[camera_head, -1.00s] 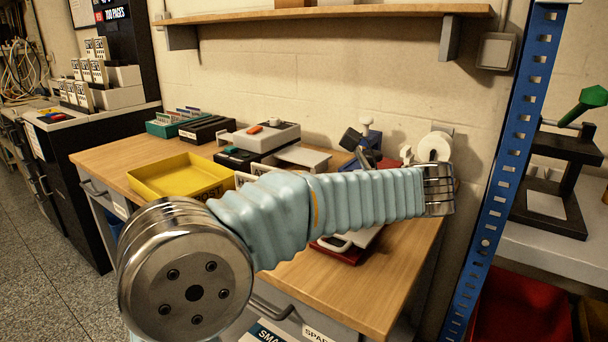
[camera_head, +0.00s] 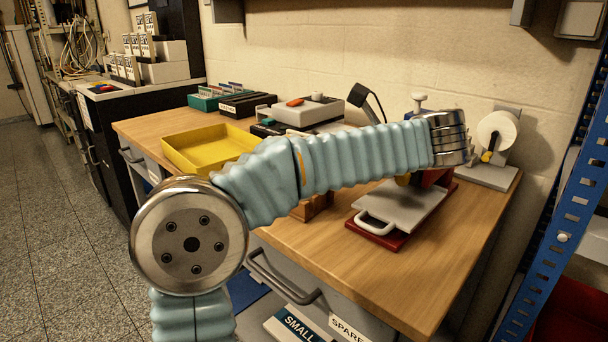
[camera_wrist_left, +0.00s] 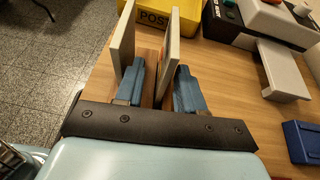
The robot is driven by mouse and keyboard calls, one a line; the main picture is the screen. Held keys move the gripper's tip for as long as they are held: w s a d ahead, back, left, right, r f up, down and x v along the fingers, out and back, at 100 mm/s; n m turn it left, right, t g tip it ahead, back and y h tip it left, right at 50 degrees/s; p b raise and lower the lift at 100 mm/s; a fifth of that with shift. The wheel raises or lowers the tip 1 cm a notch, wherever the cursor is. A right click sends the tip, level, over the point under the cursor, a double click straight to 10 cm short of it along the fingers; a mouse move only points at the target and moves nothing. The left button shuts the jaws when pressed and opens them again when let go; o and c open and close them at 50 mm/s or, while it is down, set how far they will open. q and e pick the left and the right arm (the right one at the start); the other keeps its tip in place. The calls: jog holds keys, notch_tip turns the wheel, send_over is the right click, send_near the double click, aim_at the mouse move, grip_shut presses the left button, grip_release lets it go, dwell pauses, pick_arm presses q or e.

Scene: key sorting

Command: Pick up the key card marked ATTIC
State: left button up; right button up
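In the left wrist view, my left gripper (camera_wrist_left: 158,90) is open, with its two blue fingers apart. One thin pale card (camera_wrist_left: 170,48) stands upright between the fingers. A second pale card (camera_wrist_left: 123,40) stands to the left, outside the left finger. Both are seen nearly edge-on, so no ATTIC marking can be read. A brown wooden rack (camera_head: 316,206) shows partly beneath my left arm in the head view. There my arm hides the cards and my left gripper. My right gripper is not in view.
A red press with a pale plate (camera_head: 400,208) stands right of the rack. A paper roll (camera_head: 497,131) is farther right. The bench's front right is clear.

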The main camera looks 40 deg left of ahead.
pick_arm(q)
jog(key=x, duration=0.5)
jog(key=shift+w, duration=0.4)
grip_shut()
